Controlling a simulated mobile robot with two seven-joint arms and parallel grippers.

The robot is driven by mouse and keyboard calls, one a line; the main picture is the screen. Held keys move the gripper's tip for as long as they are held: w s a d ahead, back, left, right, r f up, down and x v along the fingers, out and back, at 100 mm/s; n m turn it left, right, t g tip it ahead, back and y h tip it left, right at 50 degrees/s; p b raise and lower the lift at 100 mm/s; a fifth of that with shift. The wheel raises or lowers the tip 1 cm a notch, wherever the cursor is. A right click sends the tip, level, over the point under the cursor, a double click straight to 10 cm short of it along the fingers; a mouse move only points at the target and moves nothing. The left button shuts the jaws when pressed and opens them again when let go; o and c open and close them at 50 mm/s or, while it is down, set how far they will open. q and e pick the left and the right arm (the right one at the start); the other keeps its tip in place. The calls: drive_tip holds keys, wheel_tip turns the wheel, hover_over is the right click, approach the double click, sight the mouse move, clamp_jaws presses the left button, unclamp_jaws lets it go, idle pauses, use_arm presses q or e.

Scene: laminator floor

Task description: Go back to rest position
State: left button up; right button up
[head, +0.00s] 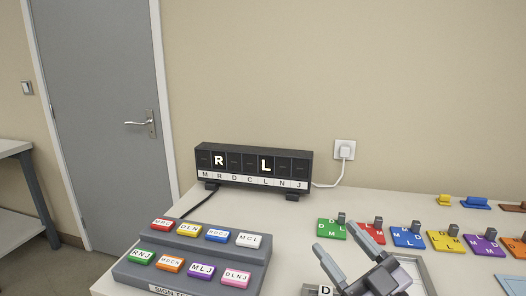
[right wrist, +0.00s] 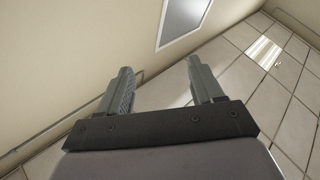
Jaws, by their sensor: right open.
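My right gripper (head: 347,246) is at the lower right of the head view, above the front part of the table. Its two fingers are apart with nothing between them. In the right wrist view the same gripper (right wrist: 160,82) is open and empty, with wall and floor tiles behind it. My left gripper is not in the head view.
A light table (head: 330,204) carries a stepped grey panel (head: 196,247) with labelled coloured buttons, a black display (head: 253,166) lit with R and L, and a row of coloured lettered plates (head: 407,237). A grey tray (head: 420,268) lies beside my right gripper. A grey door (head: 95,110) stands left.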

drive_tip(key=s+d+f+m+g+h, duration=0.35)
drive_tip(key=d+f+m+h, duration=0.2)
drive_tip(key=f+h, duration=0.2)
drive_tip(key=s+d+f+m+g+h, duration=0.2)
drive_tip(key=s+d+f+m+h, duration=0.3)
drive_tip(key=f, duration=0.4)
drive_tip(key=s+f+n+g, duration=0.1)
drive_tip(key=s+f+g, duration=0.35)
drive_tip(key=s, duration=0.45)
drive_tip(key=s+f+n+g, duration=0.1)
drive_tip(key=s+f+g, duration=0.35)
drive_tip(key=s, duration=0.35)
drive_tip(key=w+a+f+t+y+p, duration=0.2)
drive_tip(key=w+a+f+t+y, duration=0.1)
drive_tip(key=w+f+t, duration=0.3)
drive_tip(key=shift+w+a+f, duration=0.2)
drive_tip(key=shift+w+f, duration=0.15)
drive_tip(key=shift+n, duration=0.25)
